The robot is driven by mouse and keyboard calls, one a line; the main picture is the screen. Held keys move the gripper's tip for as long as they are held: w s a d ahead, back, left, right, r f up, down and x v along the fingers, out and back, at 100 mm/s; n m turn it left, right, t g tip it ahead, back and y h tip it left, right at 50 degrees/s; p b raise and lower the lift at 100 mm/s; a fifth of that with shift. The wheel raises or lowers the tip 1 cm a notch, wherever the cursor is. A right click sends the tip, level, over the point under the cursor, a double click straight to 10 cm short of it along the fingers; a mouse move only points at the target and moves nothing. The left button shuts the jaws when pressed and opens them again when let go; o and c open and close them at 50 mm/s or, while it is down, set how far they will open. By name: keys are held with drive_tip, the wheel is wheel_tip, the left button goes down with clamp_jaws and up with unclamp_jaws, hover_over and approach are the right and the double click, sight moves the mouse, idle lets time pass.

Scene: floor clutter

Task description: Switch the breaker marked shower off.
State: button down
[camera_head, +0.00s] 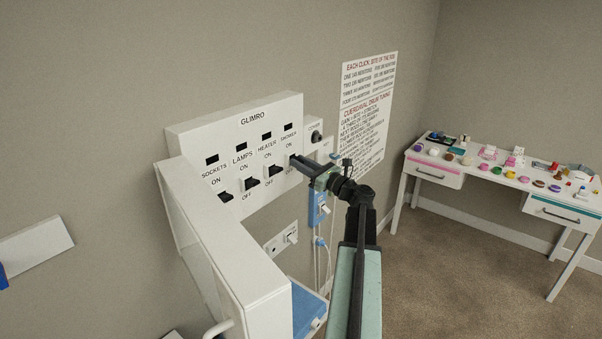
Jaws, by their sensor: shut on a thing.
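The white breaker panel (215,135) marked GLIMRO is on the wall, with its cover open at the left. Its columns read sockets, lamps, heater and shower, with ON above and OFF below. The sockets lever (225,196), lamps lever (251,183) and heater lever (274,171) are black. The shower label (291,131) is at the right end of the row. My gripper (297,161) reaches in from the right below that label and is shut on the shower lever. The gripper hides most of this lever, so its position cannot be told.
The open white cover (215,245) stands out from the wall left of my arm. A small box with a black knob (316,136) is close right of the panel. Below are a wall switch (291,238) and a blue device (318,209). A cluttered desk (490,180) stands at the right.

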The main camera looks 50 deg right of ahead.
drive_tip(key=f+t+b, duration=0.1)
drive_tip(key=b, duration=0.2)
drive_tip(key=shift+w+f+t, duration=0.1)
drive_tip(key=shift+f+t, duration=0.2)
drive_tip(key=shift+f, duration=0.05)
drive_tip(key=shift+r+t+b, duration=0.1)
drive_tip(key=shift+t+b, duration=0.4)
drive_tip(key=shift+b, duration=0.35)
drive_tip(key=shift+r, duration=0.25)
drive_tip(key=c, duration=1.2)
unclamp_jaws()
